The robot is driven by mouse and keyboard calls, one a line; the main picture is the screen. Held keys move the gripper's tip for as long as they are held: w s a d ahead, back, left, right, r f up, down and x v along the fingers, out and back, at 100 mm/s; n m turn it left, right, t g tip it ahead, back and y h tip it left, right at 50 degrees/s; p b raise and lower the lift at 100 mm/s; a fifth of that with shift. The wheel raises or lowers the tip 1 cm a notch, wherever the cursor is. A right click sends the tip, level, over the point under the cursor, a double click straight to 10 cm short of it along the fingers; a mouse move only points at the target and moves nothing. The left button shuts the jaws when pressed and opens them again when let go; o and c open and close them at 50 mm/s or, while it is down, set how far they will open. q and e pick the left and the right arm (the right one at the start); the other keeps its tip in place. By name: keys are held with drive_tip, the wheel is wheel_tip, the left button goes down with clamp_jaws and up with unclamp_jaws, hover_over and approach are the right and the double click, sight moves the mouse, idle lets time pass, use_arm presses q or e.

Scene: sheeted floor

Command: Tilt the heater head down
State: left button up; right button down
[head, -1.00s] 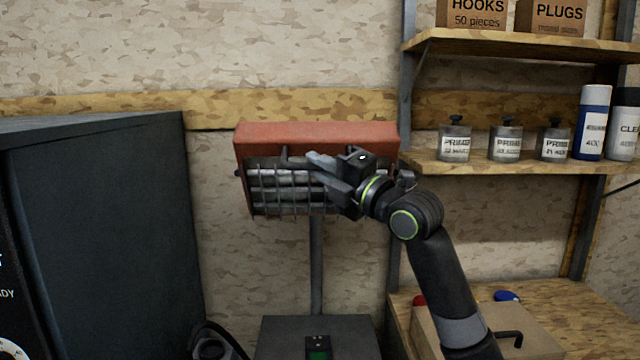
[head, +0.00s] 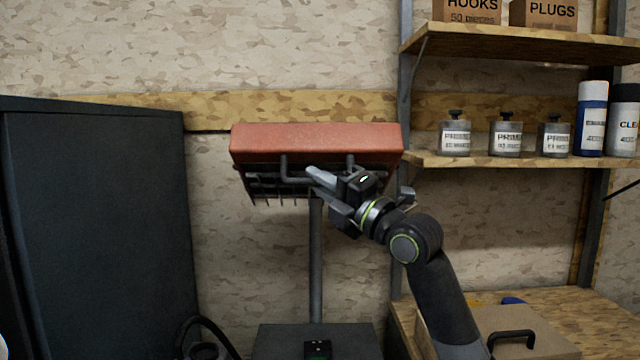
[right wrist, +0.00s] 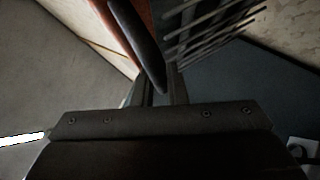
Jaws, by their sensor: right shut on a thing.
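The heater head (head: 316,138) is a red box on a thin upright post (head: 316,260). A dark handle bar (head: 290,179) stands out at the front of the head. My right gripper (head: 318,183) is shut on this handle, its fingers partly covering it. In the right wrist view the dark handle (right wrist: 137,42) runs down to the fingers, with the red casing (right wrist: 108,20) on the left and the grille (right wrist: 215,28) on the right. My left gripper is out of view.
A dark cabinet (head: 100,225) stands at the left. Wooden shelves (head: 520,160) with jars and spray cans are at the right, close to my right arm. A cardboard box (head: 525,344) with a dark handle lies below them.

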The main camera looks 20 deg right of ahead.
drive_tip(key=shift+f, duration=0.15)
drive_tip(key=c, duration=1.5)
unclamp_jaws()
drive_tip(key=shift+w, duration=0.15)
drive_tip(key=shift+o, duration=0.2)
